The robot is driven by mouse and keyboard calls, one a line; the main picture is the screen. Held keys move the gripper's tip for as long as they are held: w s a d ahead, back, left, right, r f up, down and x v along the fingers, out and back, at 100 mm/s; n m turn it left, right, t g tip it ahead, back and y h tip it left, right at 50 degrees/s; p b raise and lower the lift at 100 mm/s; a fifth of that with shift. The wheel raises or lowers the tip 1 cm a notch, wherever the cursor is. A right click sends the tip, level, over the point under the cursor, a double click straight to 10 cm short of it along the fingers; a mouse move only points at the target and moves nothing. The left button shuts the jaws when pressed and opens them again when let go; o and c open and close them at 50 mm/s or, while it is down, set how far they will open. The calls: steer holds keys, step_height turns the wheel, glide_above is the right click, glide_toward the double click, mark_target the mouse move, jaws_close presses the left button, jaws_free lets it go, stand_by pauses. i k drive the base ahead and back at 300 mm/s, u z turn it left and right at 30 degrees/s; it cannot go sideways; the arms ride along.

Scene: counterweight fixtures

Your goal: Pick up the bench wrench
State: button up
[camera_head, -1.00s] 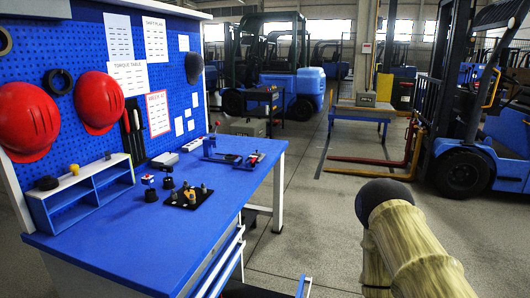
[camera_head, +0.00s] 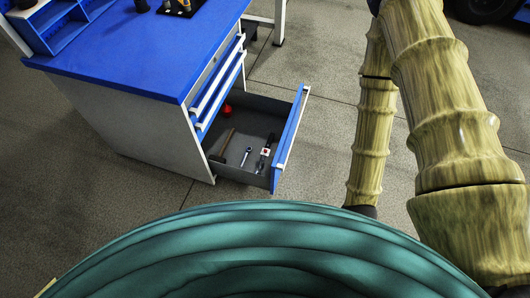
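An open drawer (camera_head: 290,130) of the blue workbench holds several tools. A small silver wrench-like tool (camera_head: 246,156) lies on the drawer's floor near its front edge. To its right lies a darker tool (camera_head: 267,144) with a red-and-white mark. I cannot tell for sure which of the two is the bench wrench. My gripper is not in view. My arm shows at the right and hangs down, and its lower end is cut off behind my own teal body.
A brown-handled tool (camera_head: 222,146) and a small red item (camera_head: 227,110) also lie in the drawer. The blue benchtop (camera_head: 150,60) stands above it, with closed drawers (camera_head: 218,90) between. Grey floor (camera_head: 320,110) is clear right of the drawer.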

mark_target(271, 137)
steer(key=k, duration=1.3)
steer(key=u, duration=0.65)
steer(key=i, duration=0.7)
steer(key=u, duration=0.8)
steer(key=i, duration=0.9)
steer(key=z, duration=0.75)
steer(key=i, duration=0.9)
steer(key=z, duration=0.8)
